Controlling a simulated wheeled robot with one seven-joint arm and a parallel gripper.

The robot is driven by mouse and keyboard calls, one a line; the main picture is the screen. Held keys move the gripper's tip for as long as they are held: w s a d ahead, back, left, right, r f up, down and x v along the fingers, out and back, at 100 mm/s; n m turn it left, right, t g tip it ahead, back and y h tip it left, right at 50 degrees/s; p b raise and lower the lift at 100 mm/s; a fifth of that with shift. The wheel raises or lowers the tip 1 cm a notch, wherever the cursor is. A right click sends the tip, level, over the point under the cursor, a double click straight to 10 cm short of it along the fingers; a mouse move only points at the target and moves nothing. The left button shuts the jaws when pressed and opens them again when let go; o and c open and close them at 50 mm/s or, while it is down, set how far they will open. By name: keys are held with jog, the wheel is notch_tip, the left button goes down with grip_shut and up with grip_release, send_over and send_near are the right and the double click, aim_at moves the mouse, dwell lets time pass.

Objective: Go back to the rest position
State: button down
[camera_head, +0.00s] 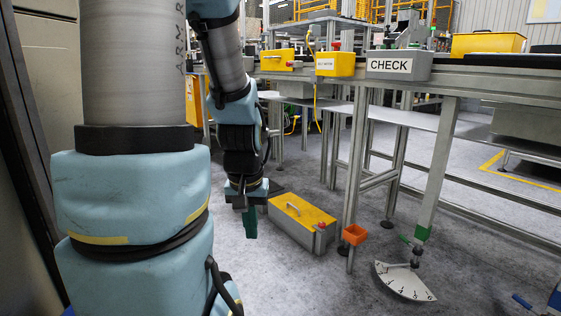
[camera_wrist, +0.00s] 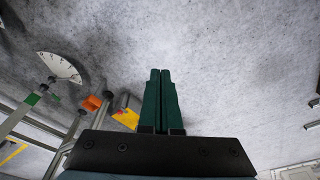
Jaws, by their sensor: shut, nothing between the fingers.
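My gripper (camera_head: 250,222) hangs at the end of my arm with its green fingers pointing down, left of a yellow-topped box on the floor. In the wrist view my gripper (camera_wrist: 160,72) shows its two green fingers side by side, shut and holding nothing. Only bare grey floor lies beyond the fingertips. In the head view my arm's large blue and grey links fill the left side and hide part of the room.
The yellow-topped grey box (camera_head: 302,216) stands on the floor close to my gripper. A long workbench (camera_head: 470,78) with a CHECK box (camera_head: 398,66) runs along the right. An orange cup (camera_head: 355,234) and a white dial plate (camera_head: 404,281) are near its legs.

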notch_tip(320, 180, up, 39)
jog(key=s+p, duration=0.2)
jog(key=p, duration=3.6)
jog(key=shift+a, duration=0.15)
